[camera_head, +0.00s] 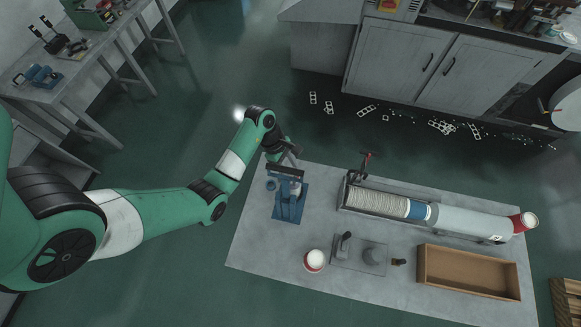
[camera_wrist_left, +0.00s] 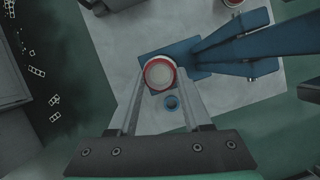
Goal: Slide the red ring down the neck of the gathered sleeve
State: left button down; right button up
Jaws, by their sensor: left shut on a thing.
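In the left wrist view, a round red-rimmed piece (camera_wrist_left: 160,73) with a cream centre sits between the fingertips of my left gripper (camera_wrist_left: 160,80). The fingers touch it from both sides. From above it looks like a paper cup; I cannot tell whether the red is a separate ring. No gathered sleeve or neck can be made out. The stand also shows in the wrist view (camera_wrist_left: 225,50). My right gripper is not in view.
A red-and-white cup (camera_head: 313,260) stands near the table's front edge. Beside it is a grey plate (camera_head: 345,258) with fixtures. A long cup stack in a tube (camera_head: 470,219) lies behind a brown tray (camera_head: 468,272).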

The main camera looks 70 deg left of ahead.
pick_arm(q)
jog(key=shift+f, duration=0.5)
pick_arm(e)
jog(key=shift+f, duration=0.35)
pick_arm(q)
jog(key=shift+c, duration=1.3)
grip_release()
